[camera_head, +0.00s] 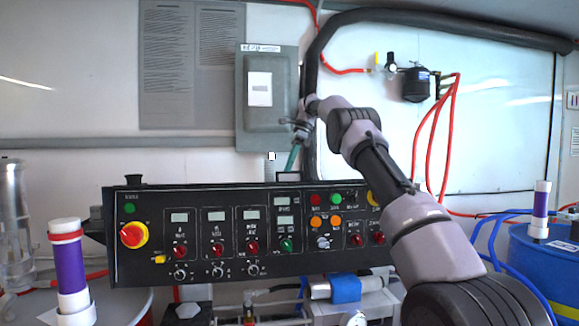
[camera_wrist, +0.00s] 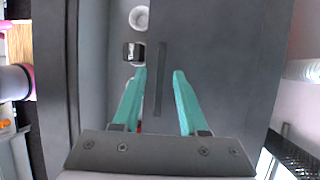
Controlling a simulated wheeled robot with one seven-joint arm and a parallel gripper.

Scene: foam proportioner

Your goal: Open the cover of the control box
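The control box (camera_head: 252,125) is a grey metal box on the back wall, left of the thick black hose, with its cover (camera_head: 284,88) looking shut in the head view. My gripper (camera_head: 292,160) is by its lower right corner, with a teal finger pointing down. In the wrist view my gripper (camera_wrist: 160,72) has its two teal fingers apart, in front of a grey surface. A thin dark upright strip (camera_wrist: 160,80) shows between the fingers, with nothing visibly gripped. I cannot tell whether the fingers touch it. A small dark fitting (camera_wrist: 133,53) is near the left fingertip.
A black control panel (camera_head: 165,270) with knobs and buttons stands below the box. The black hose (camera_head: 312,75) runs close beside the box and my arm. A grey notice board (camera_head: 185,65) is to the left. Red hoses (camera_head: 440,115) hang at the right.

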